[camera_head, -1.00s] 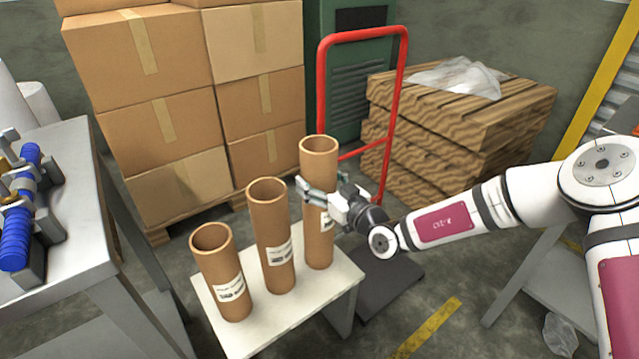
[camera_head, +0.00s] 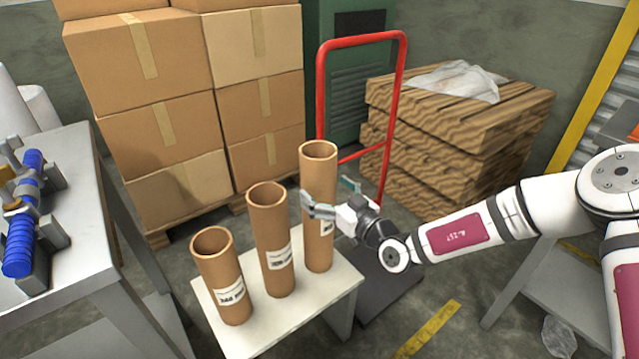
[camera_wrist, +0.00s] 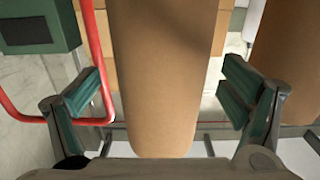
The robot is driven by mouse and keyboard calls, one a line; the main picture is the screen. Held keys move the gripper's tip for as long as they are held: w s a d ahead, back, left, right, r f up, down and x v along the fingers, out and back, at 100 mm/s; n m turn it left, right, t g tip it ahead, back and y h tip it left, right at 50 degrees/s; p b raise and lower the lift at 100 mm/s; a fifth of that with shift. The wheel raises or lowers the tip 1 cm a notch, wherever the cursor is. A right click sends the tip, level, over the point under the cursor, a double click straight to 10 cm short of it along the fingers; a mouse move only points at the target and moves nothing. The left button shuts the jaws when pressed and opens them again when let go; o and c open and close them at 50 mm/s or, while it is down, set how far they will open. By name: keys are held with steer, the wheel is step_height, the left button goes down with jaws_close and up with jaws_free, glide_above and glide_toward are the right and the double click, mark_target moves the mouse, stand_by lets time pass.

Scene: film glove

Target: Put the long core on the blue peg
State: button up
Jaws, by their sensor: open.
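The long core (camera_head: 318,175) is the tallest of three brown cardboard tubes. It stands upright at the right on a small white table (camera_head: 262,338). My gripper (camera_head: 335,196) is open at its right side, the near finger overlapping the core in the head view. In the wrist view the long core (camera_wrist: 165,75) shows between the two spread fingers (camera_wrist: 162,105), with gaps on both sides. Whether it lies within their reach in depth I cannot tell. Blue ribbed cylinders (camera_head: 19,247) lie in a grey fixture on the left bench; I cannot tell whether they include the blue peg.
A medium core (camera_head: 268,235) and a short core (camera_head: 219,275) stand left of the long one. Cardboard boxes (camera_head: 160,115), a red hand truck (camera_head: 321,90) and stacked wood (camera_head: 450,130) are behind. The grey bench (camera_head: 85,225) is at the left.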

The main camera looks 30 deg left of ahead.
steer(key=p+v, duration=0.2)
steer(key=v, duration=0.7)
steer(key=shift+s, duration=0.1)
steer(key=s+d+r+n+g+h, duration=0.1)
steer(key=s+d+r+n+g, duration=0.3)
steer(key=n, duration=0.7)
steer(key=s+d+r+n+g+h, duration=0.1)
steer(key=s+d+r+n+g, duration=0.25)
steer(key=s+r+n, duration=0.55)
steer(key=s+d+r+n+g+h, duration=0.1)
steer(key=s+d+r+n+g, duration=0.2)
steer(key=n, duration=1)
steer(key=s+d+r+n+t+h, duration=0.1)
steer(key=s+d+n+h, duration=0.3)
steer(key=s+d+n, duration=0.2)
steer(key=s+d+r+n+t+h, duration=0.1)
steer(key=s+d+n+h, duration=0.4)
steer(key=d+n, duration=0.5)
steer(key=s+d+r+n+t+h, duration=0.2)
steer(key=s+d+n+h, duration=0.2)
steer(key=d+n, duration=0.5)
steer(key=s+d, duration=0.2)
steer(key=d, duration=0.4)
steer(key=shift+s+d+h, duration=0.2)
steer(key=shift+s+h, duration=0.1)
steer(key=shift+h, duration=0.1)
